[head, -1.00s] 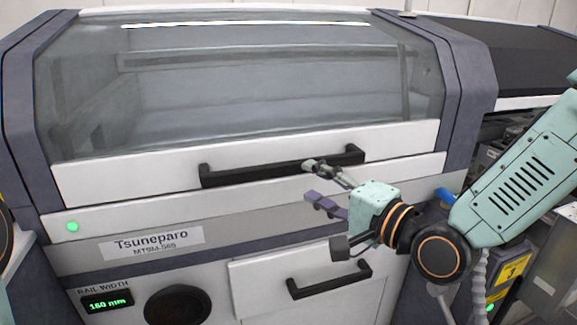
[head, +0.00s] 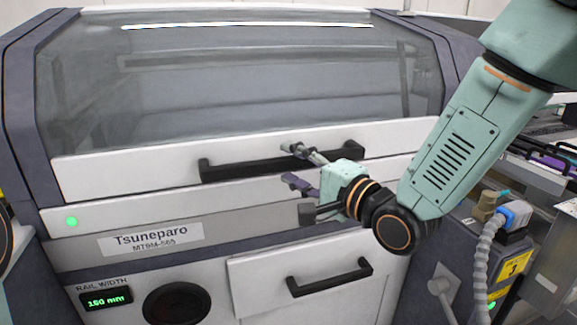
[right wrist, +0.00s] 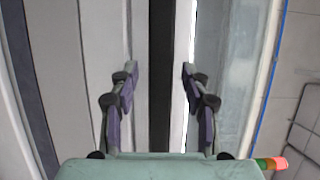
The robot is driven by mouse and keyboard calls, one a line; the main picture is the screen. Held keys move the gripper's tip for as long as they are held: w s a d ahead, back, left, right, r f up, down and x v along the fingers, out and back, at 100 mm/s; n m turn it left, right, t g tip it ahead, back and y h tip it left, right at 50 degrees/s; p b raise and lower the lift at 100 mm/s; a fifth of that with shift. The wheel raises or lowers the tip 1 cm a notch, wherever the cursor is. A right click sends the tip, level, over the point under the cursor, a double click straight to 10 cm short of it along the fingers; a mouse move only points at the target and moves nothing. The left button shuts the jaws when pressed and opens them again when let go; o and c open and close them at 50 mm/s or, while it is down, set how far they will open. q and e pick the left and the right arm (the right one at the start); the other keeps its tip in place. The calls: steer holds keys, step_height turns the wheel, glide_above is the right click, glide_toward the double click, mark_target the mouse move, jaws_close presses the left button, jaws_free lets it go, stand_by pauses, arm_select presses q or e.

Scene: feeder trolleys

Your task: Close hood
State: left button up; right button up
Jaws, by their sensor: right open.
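The hood (head: 250,85) is a large transparent window with a white lower edge on the Tsuneparo machine. It looks down, with its white edge close above the grey front panel; I cannot tell whether it is fully shut. Its black bar handle (head: 235,170) runs across the white edge. My right gripper (head: 290,164) is open at the handle, one finger above the bar and one below. In the right wrist view the dark handle bar (right wrist: 161,60) runs between the two spread fingers (right wrist: 160,72), without visible contact. My left gripper is out of view.
Below the hood are a green light (head: 71,222), a display (head: 105,300), a black knob (head: 178,304) and a lower panel with a second black handle (head: 330,280). Feeder equipment with a blue-and-white connector (head: 514,214) stands at right.

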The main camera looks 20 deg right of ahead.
steer(key=shift+w+a+r, duration=0.1)
steer(key=shift+w+a, duration=0.25)
steer(key=shift+w, duration=0.3)
steer(key=shift+w, duration=0.1)
steer(key=shift+c, duration=0.2)
jaws_close()
